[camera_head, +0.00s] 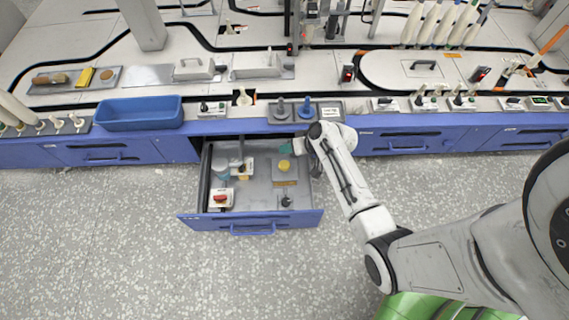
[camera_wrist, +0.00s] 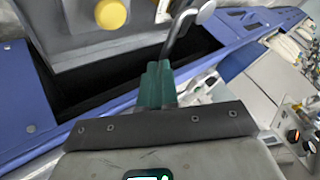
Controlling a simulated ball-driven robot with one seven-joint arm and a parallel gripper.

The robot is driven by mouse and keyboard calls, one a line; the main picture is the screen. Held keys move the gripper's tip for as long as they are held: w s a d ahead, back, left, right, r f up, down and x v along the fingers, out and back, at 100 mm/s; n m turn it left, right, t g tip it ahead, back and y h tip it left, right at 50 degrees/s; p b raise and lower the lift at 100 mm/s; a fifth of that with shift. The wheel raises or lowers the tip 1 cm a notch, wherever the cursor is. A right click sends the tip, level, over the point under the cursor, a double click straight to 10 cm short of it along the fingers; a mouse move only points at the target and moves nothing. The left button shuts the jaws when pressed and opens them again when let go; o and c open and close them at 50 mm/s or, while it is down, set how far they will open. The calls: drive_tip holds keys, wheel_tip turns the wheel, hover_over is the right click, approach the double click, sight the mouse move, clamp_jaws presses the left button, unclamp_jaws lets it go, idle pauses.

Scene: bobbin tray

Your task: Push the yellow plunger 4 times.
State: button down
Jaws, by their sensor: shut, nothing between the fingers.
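The yellow plunger (camera_head: 284,166) is a round yellow knob standing on a plate inside the open drawer (camera_head: 262,215). It also shows at the top left of the wrist view (camera_wrist: 111,14). My gripper (camera_head: 286,148) has teal fingertips and hangs over the back part of the drawer, just behind the plunger in the head view. In the wrist view the fingers (camera_wrist: 157,83) are together and empty, apart from the plunger.
The drawer also holds a red switch on a white box (camera_head: 221,199), a small black lever (camera_head: 286,201) and pale fittings at its left. A blue bin (camera_head: 139,113) and a grey holder with blue-grey pegs (camera_head: 304,112) stand on the bench behind. The floor in front is clear.

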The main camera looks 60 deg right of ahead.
wheel_tip(320, 180, up, 2)
drive_tip(key=shift+s, duration=0.1)
drive_tip(key=shift+f, duration=0.15)
drive_tip(key=b, duration=0.7)
hover_over(287, 165)
wheel_tip(287, 165, down, 7)
drive_tip(key=shift+f, duration=0.15)
drive_tip(key=shift+f+b, duration=0.45)
drive_tip(key=shift+f, duration=0.2)
drive_tip(key=shift+f, duration=0.15)
idle(1.2)
drive_tip(key=shift+f, duration=0.25)
